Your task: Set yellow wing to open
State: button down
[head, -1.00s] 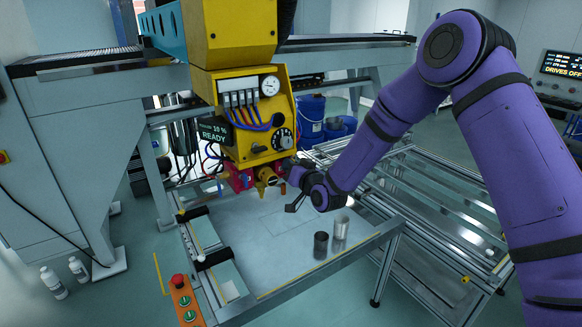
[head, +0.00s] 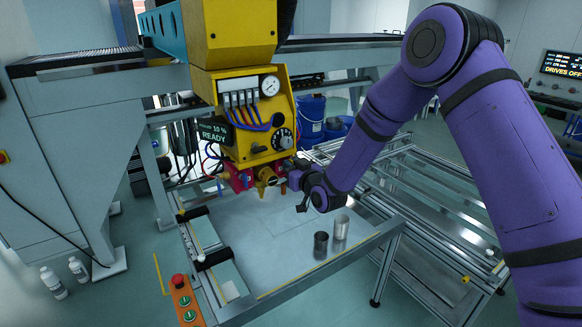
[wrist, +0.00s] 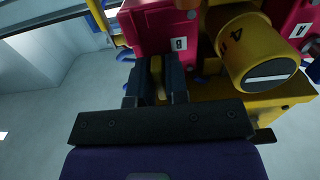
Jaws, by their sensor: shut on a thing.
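In the wrist view my gripper (wrist: 157,85) is shut on a narrow yellow piece (wrist: 157,66), the yellow wing, with one dark finger on each side of it. Just right of it is a yellow cylinder (wrist: 262,50) with a white slot mark on its end. In the head view my gripper (head: 288,172) is at the right side of the yellow fitting (head: 266,178) under the yellow machine head (head: 255,125). The wing is too small and covered there to read its setting.
Red blocks with white labels stand close by in the wrist view, one left (wrist: 160,35) and one right of the cylinder. Below the head, a plate table (head: 270,265) carries a dark cup (head: 320,244) and a pale cup (head: 341,227). A screen (head: 213,133) reads READY.

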jog(key=shift+f, duration=0.1)
jog(key=c, duration=1.2)
grip_release()
jog(key=v, duration=1.1)
jog(key=shift+w, duration=0.1)
jog(key=s+d+r+m+g+h, duration=0.15)
jog(key=s+d+r+h, duration=0.25)
jog(key=d+r, duration=0.45)
jog(key=s+d+r+m+g+h, duration=0.1)
jog(key=s+d+r+g+h, duration=0.15)
jog(key=d+r, duration=0.55)
jog(key=s+d+r+m+g+h, duration=0.1)
jog(key=s+d+r+g, duration=0.1)
jog(key=s, duration=0.8)
jog(key=s+d+r+m+g+h, duration=0.1)
jog(key=s+d+r+m+g, duration=0.1)
jog(key=s, duration=0.8)
jog(key=s+d+r+m+g+h, duration=0.1)
jog(key=s+d+r, duration=0.2)
jog(key=s+d, duration=0.3)
jog(key=shift+s+r+m+g+h, duration=0.15)
jog(key=shift+s+g, duration=0.05)
jog(key=shift+s, duration=0.75)
jog(key=shift+s+r+m+g+h, duration=0.1)
jog(key=shift+s+g, duration=0.1)
jog(key=shift+s, duration=0.75)
